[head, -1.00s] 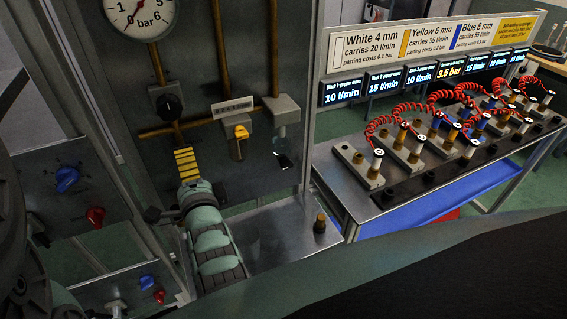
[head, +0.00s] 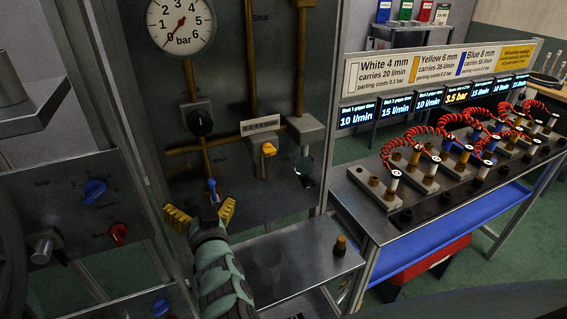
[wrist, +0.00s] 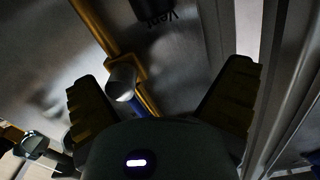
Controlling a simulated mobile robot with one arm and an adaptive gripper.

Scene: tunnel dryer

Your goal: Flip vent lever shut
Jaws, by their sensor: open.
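A small lever with a blue tip (head: 212,186) stands out from the grey panel on a brass pipe in the head view, and I take it to be the vent lever. My gripper (head: 202,211) is open, with its yellow fingers spread just below the lever; I cannot tell if they touch it. In the wrist view my gripper (wrist: 160,92) has its fingers wide apart, with a grey cylindrical fitting (wrist: 122,78) on a yellow pipe between them, nearer the left finger. The word "Vent" is on the panel above it.
A pressure gauge (head: 181,24), a black knob (head: 200,123) and a yellow-handled valve (head: 267,150) are on the panel. A metal shelf (head: 305,262) juts out below. A bench with red coiled hoses (head: 420,134) stands at right. A control box with a blue knob (head: 94,190) is at left.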

